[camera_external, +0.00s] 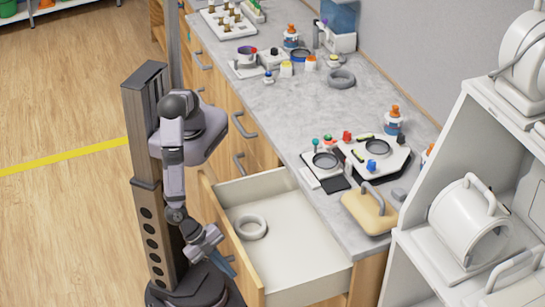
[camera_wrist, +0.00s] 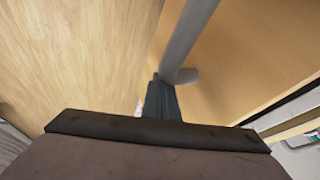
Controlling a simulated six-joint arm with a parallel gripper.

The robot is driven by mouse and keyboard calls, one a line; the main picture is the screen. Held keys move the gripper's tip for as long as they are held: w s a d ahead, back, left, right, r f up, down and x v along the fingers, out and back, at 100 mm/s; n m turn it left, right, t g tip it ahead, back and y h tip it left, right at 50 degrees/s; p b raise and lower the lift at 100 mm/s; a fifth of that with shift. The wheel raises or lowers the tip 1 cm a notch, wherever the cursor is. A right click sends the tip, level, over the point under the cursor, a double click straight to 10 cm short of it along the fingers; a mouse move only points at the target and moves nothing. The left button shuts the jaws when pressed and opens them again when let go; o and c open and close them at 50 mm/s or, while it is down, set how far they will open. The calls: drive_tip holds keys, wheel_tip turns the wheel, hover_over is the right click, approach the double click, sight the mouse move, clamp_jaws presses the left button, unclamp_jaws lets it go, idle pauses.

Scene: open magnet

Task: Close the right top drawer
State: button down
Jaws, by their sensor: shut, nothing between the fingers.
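The top drawer (camera_external: 300,253) at the right end of the bench stands pulled out in the external view. It is white inside, with a wooden front (camera_external: 232,243), and holds a pale ring (camera_external: 250,227). My gripper (camera_external: 228,268) is low at the outer side of that front. In the wrist view my gripper (camera_wrist: 160,95) is shut and empty, its tip beside a grey bar handle (camera_wrist: 187,45) on a wooden panel (camera_wrist: 235,65). The tip overlaps the handle's lower end in the picture; I cannot tell whether they touch.
The grey countertop (camera_external: 285,105) above carries small lab items and a tan block (camera_external: 369,210) near the drawer. White shelving (camera_external: 455,165) with round machines stands at the right. Other drawers with grey handles (camera_external: 243,125) are shut. Wooden floor (camera_external: 60,220) is clear at left.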

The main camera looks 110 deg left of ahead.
drive_tip(key=s+d+r+p, duration=0.2)
drive_tip(key=s+d+r, duration=0.2)
drive_tip(key=s+r, duration=0.45)
drive_tip(key=p, duration=0.1)
approach(245, 289)
wheel_tip(245, 289, down, 3)
drive_tip(key=w+d, duration=0.1)
drive_tip(key=w, duration=0.1)
drive_tip(key=shift+w+a+f+p, duration=0.15)
drive_tip(key=shift+w+a+p, duration=0.25)
drive_tip(key=shift+a+p, duration=0.1)
idle(0.7)
drive_tip(key=shift+w, duration=0.1)
idle(0.3)
